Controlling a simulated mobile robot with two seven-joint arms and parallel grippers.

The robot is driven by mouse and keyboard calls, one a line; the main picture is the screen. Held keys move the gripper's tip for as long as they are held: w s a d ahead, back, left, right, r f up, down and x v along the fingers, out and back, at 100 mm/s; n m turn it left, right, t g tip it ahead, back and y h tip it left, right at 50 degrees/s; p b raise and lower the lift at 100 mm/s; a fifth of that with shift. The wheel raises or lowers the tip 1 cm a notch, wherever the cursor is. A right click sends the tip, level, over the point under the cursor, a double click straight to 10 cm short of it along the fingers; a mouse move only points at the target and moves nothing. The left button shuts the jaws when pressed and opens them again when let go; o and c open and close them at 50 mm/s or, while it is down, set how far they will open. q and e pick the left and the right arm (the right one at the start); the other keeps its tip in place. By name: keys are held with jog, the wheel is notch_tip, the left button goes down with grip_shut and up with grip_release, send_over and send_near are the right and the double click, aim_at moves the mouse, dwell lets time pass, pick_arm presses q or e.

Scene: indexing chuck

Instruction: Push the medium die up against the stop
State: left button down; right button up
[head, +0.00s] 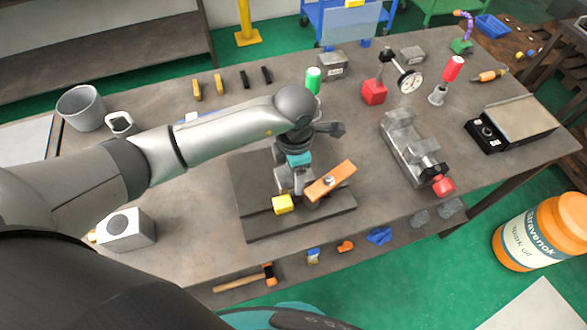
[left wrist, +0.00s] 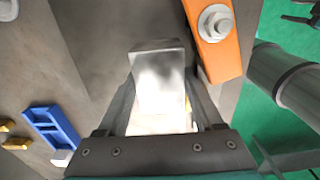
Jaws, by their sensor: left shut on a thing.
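My left gripper (head: 294,176) is over the dark steel plate (head: 256,222) in the middle of the table. It is shut on a bright grey metal block, which I take for the medium die (left wrist: 158,72); the block sits between the two fingers in the left wrist view (left wrist: 162,98). In the head view, the wrist partly hides the block. An orange bar with a bolt (head: 331,180) lies just right of the block; in the left wrist view the bar (left wrist: 216,42) is close beside it. I cannot tell which part is the stop. My right gripper is not in view.
A yellow block (head: 282,204) is on the plate's front side. A grey vise-like fixture (head: 405,145) with a red end stands to the right. A green-capped bottle (head: 313,79) is behind my wrist. A hammer (head: 247,279) lies below the front edge.

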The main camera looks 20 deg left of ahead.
pick_arm(q)
jog(key=shift+s+d, duration=0.25)
jog(key=shift+s, duration=0.05)
dwell(0.7)
grip_release()
notch_tip(320, 180, up, 15)
jog(key=shift+r, duration=0.15)
dwell(0.6)
